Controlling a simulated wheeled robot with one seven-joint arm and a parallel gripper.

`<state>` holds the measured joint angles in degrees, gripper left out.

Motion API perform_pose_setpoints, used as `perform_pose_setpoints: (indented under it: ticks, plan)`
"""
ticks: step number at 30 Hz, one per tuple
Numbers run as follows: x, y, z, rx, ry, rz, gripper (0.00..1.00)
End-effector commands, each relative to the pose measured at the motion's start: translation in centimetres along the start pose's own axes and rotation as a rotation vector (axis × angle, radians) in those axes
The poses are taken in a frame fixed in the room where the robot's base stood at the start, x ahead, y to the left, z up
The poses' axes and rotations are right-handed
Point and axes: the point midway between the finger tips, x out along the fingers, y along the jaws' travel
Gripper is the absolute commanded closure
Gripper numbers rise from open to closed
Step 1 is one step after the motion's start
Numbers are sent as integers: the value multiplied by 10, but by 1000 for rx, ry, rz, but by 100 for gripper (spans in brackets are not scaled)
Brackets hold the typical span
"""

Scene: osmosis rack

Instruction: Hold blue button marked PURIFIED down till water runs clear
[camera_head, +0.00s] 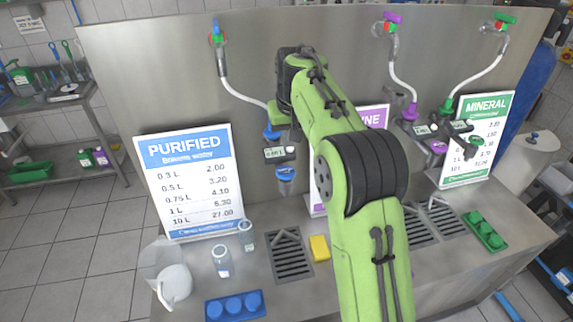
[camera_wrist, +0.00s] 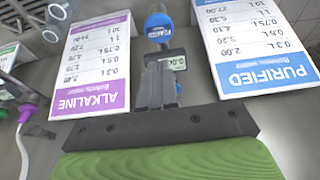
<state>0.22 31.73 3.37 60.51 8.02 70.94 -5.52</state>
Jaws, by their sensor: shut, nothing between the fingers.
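The purified dispenser hangs on a white hose in front of the steel back panel, right of the PURIFIED sign (camera_head: 190,165). It has a blue part with a small pale label (camera_head: 286,174) below a digital display (camera_head: 275,153). In the wrist view, which is turned over, the blue labelled part (camera_wrist: 158,24) lies beyond my fingertips, beside the display (camera_wrist: 178,62). The label is too small to read. My gripper (camera_wrist: 155,70) is shut and empty. Its fingers overlap the dispenser in the wrist view; I cannot tell whether they touch it. No running water is visible.
A yellow sponge (camera_head: 319,247) and a drain grate (camera_head: 290,256) lie on the counter below. Clear cups (camera_head: 222,262), a white jug (camera_head: 174,283) and a blue tray (camera_head: 234,306) stand left. The ALKALINE sign (camera_wrist: 92,65) is close beside the dispenser.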

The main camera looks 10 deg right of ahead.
Motion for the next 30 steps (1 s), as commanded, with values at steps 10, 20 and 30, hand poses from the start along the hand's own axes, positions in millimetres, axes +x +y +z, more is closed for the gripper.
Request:
perform_pose_setpoints:
  ticks: [10,20,30]
  plan:
    - [77,0,5,0,-5,0,100]
    - [101,0,12,0,1,0,100]
    - [112,0,15,-1,-2,0,100]
